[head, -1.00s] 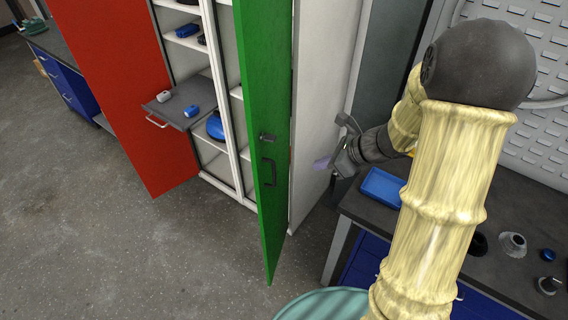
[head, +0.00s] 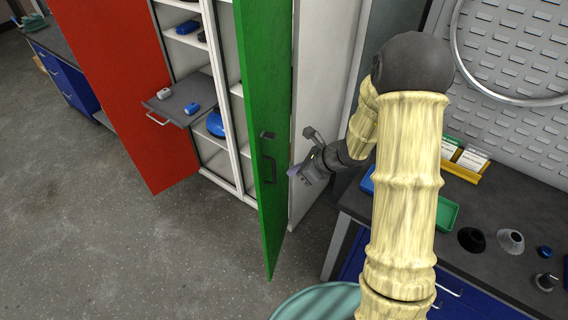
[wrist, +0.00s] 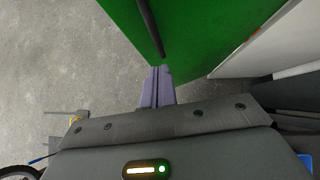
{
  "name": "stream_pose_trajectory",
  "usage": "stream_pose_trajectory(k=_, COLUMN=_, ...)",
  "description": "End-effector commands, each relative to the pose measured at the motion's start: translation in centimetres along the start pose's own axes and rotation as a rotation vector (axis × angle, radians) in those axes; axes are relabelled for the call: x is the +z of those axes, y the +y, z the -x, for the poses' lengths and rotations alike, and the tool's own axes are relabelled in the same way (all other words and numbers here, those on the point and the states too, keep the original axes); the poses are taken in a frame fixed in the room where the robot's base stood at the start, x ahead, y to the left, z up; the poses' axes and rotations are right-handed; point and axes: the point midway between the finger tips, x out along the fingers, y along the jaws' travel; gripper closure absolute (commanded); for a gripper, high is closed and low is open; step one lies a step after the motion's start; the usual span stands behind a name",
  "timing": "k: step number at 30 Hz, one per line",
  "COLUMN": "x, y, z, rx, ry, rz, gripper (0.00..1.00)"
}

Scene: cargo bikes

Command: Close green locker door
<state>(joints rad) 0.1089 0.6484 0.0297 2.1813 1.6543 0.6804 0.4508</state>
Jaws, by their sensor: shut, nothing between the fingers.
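The green locker door (head: 262,110) stands open, swung out from the white locker (head: 232,165). Its face with a dark handle (head: 269,168) is toward me. In the head view my gripper (head: 294,171) is just right of the door's handle, in front of the locker's white side panel (head: 318,100). In the wrist view the green door (wrist: 200,35) fills the top, with a dark bar, likely the handle, (wrist: 150,28) running down it. The purple fingertips (wrist: 157,74) are together and empty, close to the door's lower edge; I cannot tell whether they touch it.
A red door (head: 120,90) stands open at left, beside a pulled-out grey shelf (head: 185,99) with small items. A dark workbench (head: 490,262) with trays and parts is at right. A teal round object (head: 318,305) is at the bottom. The floor at left is clear.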

Motion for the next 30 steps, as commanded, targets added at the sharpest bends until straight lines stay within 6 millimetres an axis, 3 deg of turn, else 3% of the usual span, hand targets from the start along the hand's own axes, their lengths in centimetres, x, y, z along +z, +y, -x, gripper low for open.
stream_pose_trajectory(k=1, x=1.2, y=0.0, z=-0.3, rx=0.003, ry=-0.002, rz=0.004, gripper=1.0)
stream_pose_trajectory(k=7, x=2.7, y=0.0, z=-2.0, rx=0.001, ry=-0.001, rz=0.003, gripper=1.0)
stream_pose_trajectory(k=30, x=3.1, y=-0.1, z=-3.1, rx=-0.04, ry=-0.003, rz=-0.036, gripper=1.0)
